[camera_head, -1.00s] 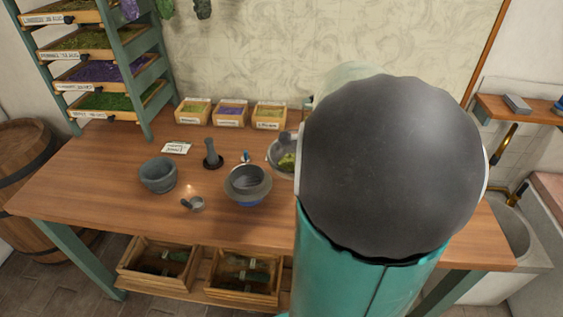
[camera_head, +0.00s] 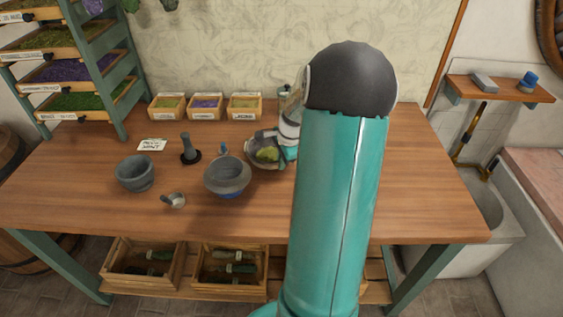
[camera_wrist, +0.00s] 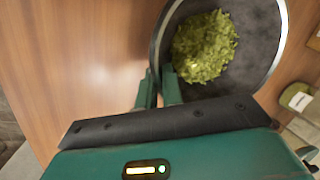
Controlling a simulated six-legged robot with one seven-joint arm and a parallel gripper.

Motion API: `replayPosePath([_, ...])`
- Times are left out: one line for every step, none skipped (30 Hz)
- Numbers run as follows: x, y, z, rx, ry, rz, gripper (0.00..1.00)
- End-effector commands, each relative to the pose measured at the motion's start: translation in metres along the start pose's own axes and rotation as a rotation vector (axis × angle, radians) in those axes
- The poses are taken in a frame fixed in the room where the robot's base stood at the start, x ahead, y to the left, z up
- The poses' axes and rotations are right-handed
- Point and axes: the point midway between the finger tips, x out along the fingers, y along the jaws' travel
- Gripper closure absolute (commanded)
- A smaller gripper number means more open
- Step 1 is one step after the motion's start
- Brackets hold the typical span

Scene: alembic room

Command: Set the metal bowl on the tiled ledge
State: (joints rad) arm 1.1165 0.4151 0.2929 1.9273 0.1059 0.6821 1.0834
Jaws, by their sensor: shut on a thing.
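The metal bowl (camera_head: 252,161) is a wide grey bowl with green leaves in it, at the back middle of the wooden table. My gripper (camera_head: 275,141) reaches it from the right, partly hidden by my arm. In the wrist view the fingers (camera_wrist: 160,86) are shut on the near rim of the bowl (camera_wrist: 257,58). I cannot tell whether the bowl touches the table. A ledge with a pinkish tiled top (camera_head: 545,180) stands at the right edge of the head view, apart from the table.
A grey bowl on a blue base (camera_head: 227,178), a stone mortar (camera_head: 135,174), a pestle (camera_head: 189,150) and a small metal cup (camera_head: 175,200) stand left of the bowl. Labelled boxes (camera_head: 205,107) line the back. The table's right end is clear.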

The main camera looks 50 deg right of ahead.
Motion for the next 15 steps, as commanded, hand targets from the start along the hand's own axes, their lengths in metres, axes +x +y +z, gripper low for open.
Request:
replayPosePath([0.0041,0.001,-0.0006,0.0,0.0,0.0,1.0])
replayPosePath([0.0051,0.0012,-0.0007,0.0,0.0,-0.001,1.0])
replayPosePath([0.0053,0.0011,-0.0007,-0.001,0.001,-0.001,1.0])
replayPosePath([0.0051,0.001,-0.0007,-0.001,0.001,-0.002,1.0])
replayPosePath([0.0049,0.0009,-0.0006,-0.001,0.001,-0.002,1.0])
replayPosePath([0.0048,0.0009,-0.0006,-0.001,0.001,-0.002,1.0])
replayPosePath([0.0048,0.0009,-0.0006,-0.001,0.001,-0.002,1.0])
replayPosePath([0.0049,0.001,-0.0006,-0.001,0.001,-0.002,1.0])
replayPosePath([0.0054,0.0011,-0.0006,-0.001,0.001,-0.001,1.0])
replayPosePath([0.0062,0.0013,-0.0007,-0.001,0.001,-0.001,1.0])
replayPosePath([0.0071,0.0015,-0.0007,0.0,0.001,-0.001,1.0])
replayPosePath([0.0083,0.0017,-0.0008,0.0,0.001,-0.001,1.0])
replayPosePath([0.0084,0.0019,-0.0009,0.0,0.0,-0.001,0.88])
replayPosePath([0.0082,0.0019,-0.0009,0.0,0.0,-0.001,0.82])
replayPosePath([0.0082,0.0019,-0.001,0.0,0.0,-0.001,0.74])
